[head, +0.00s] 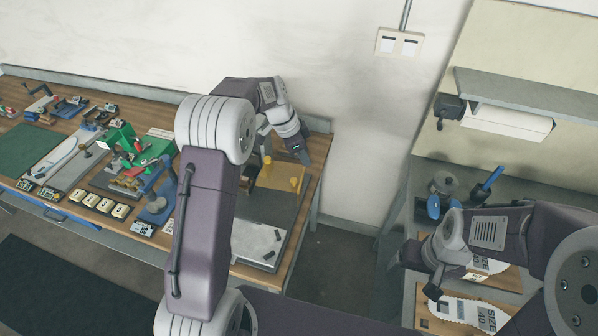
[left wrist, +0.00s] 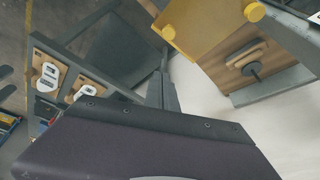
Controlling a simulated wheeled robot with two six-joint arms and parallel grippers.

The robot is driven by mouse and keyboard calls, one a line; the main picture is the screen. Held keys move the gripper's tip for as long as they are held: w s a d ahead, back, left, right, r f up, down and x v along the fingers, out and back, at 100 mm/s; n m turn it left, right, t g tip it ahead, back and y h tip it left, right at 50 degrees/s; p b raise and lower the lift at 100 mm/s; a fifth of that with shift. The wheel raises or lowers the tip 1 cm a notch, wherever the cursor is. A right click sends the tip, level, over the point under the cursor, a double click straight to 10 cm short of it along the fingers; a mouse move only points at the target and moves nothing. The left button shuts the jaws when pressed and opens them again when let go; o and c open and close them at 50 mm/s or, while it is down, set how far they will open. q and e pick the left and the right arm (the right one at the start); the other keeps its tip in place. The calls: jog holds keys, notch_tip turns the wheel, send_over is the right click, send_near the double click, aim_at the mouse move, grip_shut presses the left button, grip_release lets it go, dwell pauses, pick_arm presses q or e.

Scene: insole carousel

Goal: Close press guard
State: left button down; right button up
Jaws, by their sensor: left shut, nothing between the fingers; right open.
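The press guard (head: 279,176) is a translucent yellow panel with yellow knobs, near the right end of the wooden bench in the head view. It shows in the left wrist view (left wrist: 205,28) at the top, beside a wooden block with a handle (left wrist: 248,57). My left gripper (head: 302,154) is shut and empty, just above and right of the guard in the head view; I cannot tell whether it touches. My left arm hides part of the press. My right gripper (head: 421,277) is open over the right-hand table.
A grey plate (head: 258,243) lies at the bench's front right. A green fixture (head: 135,148) and several small parts stand left of my arm. Insoles marked SIZE 40 (head: 470,312) lie on boards at the right. A floor gap (head: 345,265) separates bench and table.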

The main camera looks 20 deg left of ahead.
aim_at(299, 185)
pick_arm(q)
jog(key=f, duration=0.2)
jog(key=f+p, duration=0.1)
jog(key=f, duration=0.1)
jog(key=a+f+p, duration=0.1)
jog(key=f, duration=0.1)
jog(key=shift+s+f, duration=0.1)
jog(key=shift+s, duration=0.1)
jog(key=shift+s+a, duration=0.15)
jog(key=shift+s, duration=0.1)
jog(key=shift+f, duration=0.1)
jog(key=shift+w, duration=0.1)
jog(key=shift+f, duration=0.1)
